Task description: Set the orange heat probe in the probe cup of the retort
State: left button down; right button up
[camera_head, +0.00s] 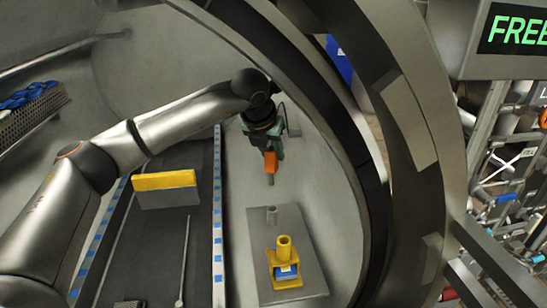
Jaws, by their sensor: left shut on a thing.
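My left gripper (270,147) is inside the round retort chamber (330,190). It is shut on the orange heat probe (271,162), which hangs below it with its thin dark tip pointing down. Below stands a grey plate (303,262). It carries a short grey cylinder (271,214) and, nearer, a yellow cup (284,248) on a yellow base with a blue label. The probe is above and beyond the yellow cup, apart from it and from the grey cylinder. The grip itself is small in the picture. My right gripper is out of view.
The retort's thick rim (370,130) curves close on the right. A dark track with a yellow-topped plate (165,190) lies left of the cup. A perforated basket (35,110) with blue things is at far left. A green "FREE" display (515,30) hangs upper right.

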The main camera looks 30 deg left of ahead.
aim_at(271, 183)
pick_arm(q)
jog(key=shift+w+f+b, duration=0.1)
jog(key=shift+f+b, duration=0.5)
jog(key=shift+f, duration=0.35)
jog(key=shift+f+b, duration=0.65)
jog(key=shift+f, duration=0.5)
jog(key=shift+f+b, duration=0.3)
jog(key=shift+f, duration=0.3)
jog(key=shift+f+b, duration=0.7)
jog(key=shift+f, duration=0.25)
jog(key=shift+f+b, duration=0.7)
jog(key=shift+f, duration=0.15)
jog(key=shift+f+b, duration=0.7)
jog(key=shift+f, duration=0.15)
jog(key=shift+f+b, duration=0.45)
jog(key=shift+f, duration=0.15)
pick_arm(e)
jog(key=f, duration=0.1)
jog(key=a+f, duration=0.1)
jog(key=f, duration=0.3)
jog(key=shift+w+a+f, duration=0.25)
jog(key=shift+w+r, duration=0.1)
